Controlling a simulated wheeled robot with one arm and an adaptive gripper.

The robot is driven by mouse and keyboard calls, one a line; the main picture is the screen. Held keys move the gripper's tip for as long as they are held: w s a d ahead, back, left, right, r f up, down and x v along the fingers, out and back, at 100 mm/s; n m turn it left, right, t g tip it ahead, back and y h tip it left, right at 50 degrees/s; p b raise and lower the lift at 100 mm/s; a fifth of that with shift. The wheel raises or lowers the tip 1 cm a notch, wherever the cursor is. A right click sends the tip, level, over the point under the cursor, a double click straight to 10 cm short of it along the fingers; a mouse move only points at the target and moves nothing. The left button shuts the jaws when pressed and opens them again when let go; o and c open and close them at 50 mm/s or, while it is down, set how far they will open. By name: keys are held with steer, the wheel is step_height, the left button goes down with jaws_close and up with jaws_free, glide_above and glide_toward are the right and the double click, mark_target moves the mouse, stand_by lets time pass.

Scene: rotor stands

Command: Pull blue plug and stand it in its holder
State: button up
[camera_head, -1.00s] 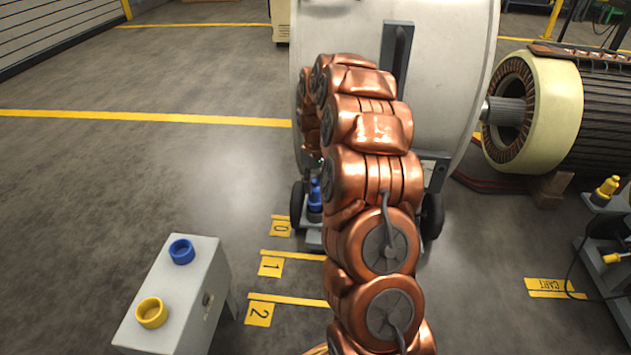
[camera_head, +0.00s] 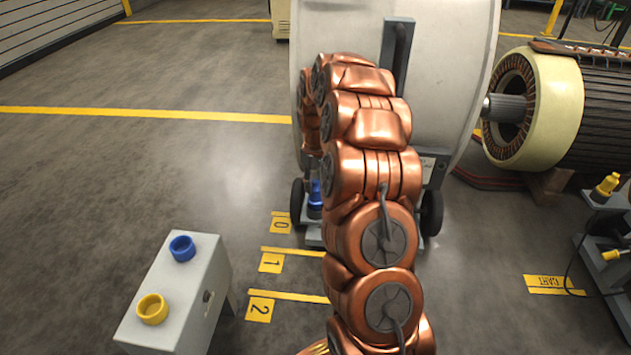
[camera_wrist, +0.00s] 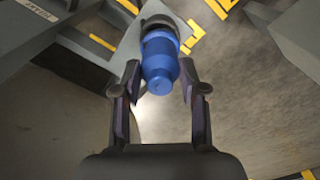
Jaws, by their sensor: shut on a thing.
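The blue plug (camera_head: 315,195) shows just left of my arm in the head view, upright at the foot of the large pale drum. In the wrist view the blue plug (camera_wrist: 160,62) lies between the two fingers of my gripper (camera_wrist: 159,82), which is shut on it. Its far end meets a dark round collar; I cannot tell whether it is fully seated there. The blue ring holder (camera_head: 182,248) is on top of the grey stand (camera_head: 213,262) at lower left and is empty. My gripper is mostly hidden behind my arm in the head view.
A yellow ring holder (camera_head: 152,309) sits on the same stand. A yellow plug (camera_head: 606,187) is on equipment at right. The pale drum (camera_head: 340,35) on its wheeled cart stands behind my arm. Floor between cart and stand is clear, with yellow markings numbered 0, 1, 2.

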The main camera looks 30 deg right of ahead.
steer(key=shift+f, duration=0.95)
steer(key=o, duration=1.1)
steer(key=shift+o, duration=0.2)
step_height(320, 180, up, 12)
steer(key=shift+r, duration=0.1)
stand_by(0.4)
